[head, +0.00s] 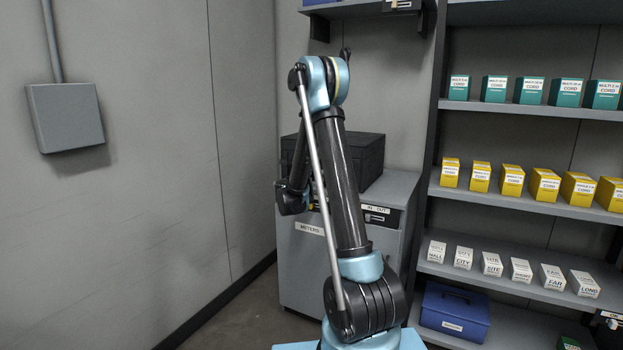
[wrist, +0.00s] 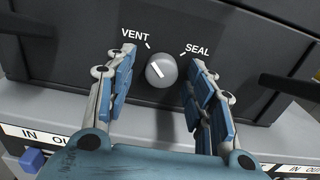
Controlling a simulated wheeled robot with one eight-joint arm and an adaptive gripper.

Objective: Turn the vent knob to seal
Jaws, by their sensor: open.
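The round grey vent knob (wrist: 162,71) sits on the dark front panel in the wrist view, between the words VENT at upper left and SEAL at upper right. A pale mark on the knob appears to lean toward VENT. My gripper (wrist: 158,76) is open, with one blue-padded finger on each side of the knob. Gaps show between the fingers and the knob; I cannot tell how deep the fingertips reach. In the head view the dark box (head: 362,165) stands on a grey cabinet, and my arm hides its knob.
The grey cabinet (head: 300,262) carries METERS and IN/OUT labels. Shelves (head: 520,200) with several teal, yellow and white boxes stand to the right. A blue case (head: 454,312) sits on a low shelf. A grey wall box (head: 66,117) hangs at left.

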